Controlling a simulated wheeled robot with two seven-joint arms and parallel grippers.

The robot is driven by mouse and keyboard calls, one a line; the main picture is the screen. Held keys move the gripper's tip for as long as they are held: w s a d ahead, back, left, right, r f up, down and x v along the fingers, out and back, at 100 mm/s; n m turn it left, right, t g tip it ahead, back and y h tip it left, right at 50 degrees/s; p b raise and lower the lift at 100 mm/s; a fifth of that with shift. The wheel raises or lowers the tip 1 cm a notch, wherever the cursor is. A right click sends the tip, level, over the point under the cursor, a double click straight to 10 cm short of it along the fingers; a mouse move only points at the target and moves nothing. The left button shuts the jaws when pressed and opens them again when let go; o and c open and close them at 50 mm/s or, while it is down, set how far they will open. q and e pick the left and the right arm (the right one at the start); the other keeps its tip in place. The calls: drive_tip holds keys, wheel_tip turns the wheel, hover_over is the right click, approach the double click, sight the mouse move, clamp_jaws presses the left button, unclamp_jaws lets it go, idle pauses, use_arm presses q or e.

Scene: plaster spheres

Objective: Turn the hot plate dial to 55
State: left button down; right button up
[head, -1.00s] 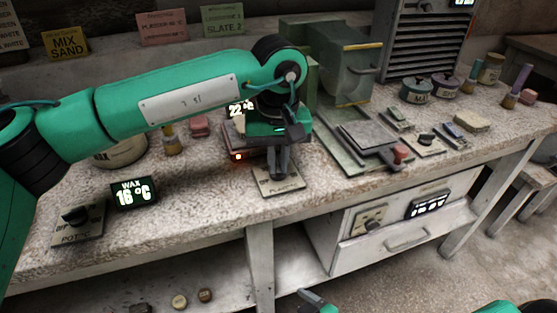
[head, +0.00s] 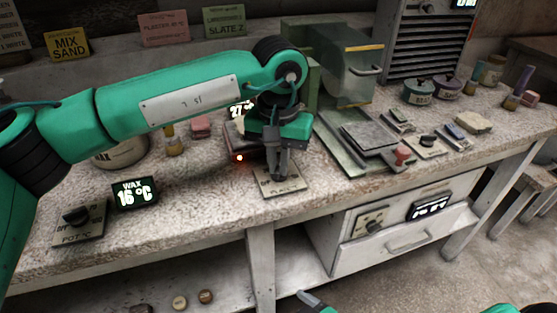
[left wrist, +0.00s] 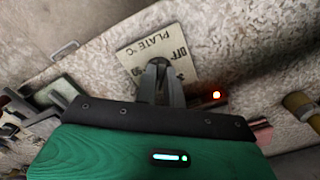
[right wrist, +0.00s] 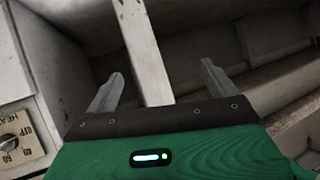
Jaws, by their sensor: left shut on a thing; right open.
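The hot plate's dial plate (head: 290,184) lies on the bench top in front of the hot plate, and it also shows in the left wrist view (left wrist: 138,57), labelled "PLATE °C" and "OFF". My left gripper (head: 277,174) points down at its middle, shut on the dial, which the fingers hide. The left fingertips (left wrist: 161,68) also show there. Behind my arm, the hot plate (head: 233,146) is partly hidden; its display (head: 240,109) shows about 27 and a red light glows. My right gripper (right wrist: 160,82) is open and empty below the bench top, beside a wooden post.
A pot dial (head: 77,216) and a wax display (head: 134,193) reading 16 °C stand to the left. A heat dial (right wrist: 18,140) is near my right gripper. Front bench space is clear.

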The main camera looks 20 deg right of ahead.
use_arm(q)
drive_tip(key=shift+r, duration=0.15)
drive_tip(key=c, duration=1.5)
unclamp_jaws()
use_arm(e)
drive_tip(key=shift+r, duration=0.1)
use_arm(q)
wheel_tip(320, 180, up, 14)
drive_tip(key=p, duration=0.2)
use_arm(e)
drive_tip(key=d+g+h, duration=0.1)
drive_tip(key=d, duration=0.1)
drive_tip(key=s+d+g, duration=0.1)
drive_tip(key=shift+s+d+h, duration=0.1)
drive_tip(key=shift+d+h, duration=0.25)
drive_tip(key=shift+h, duration=0.05)
use_arm(q)
drive_tip(key=shift+f, duration=0.2)
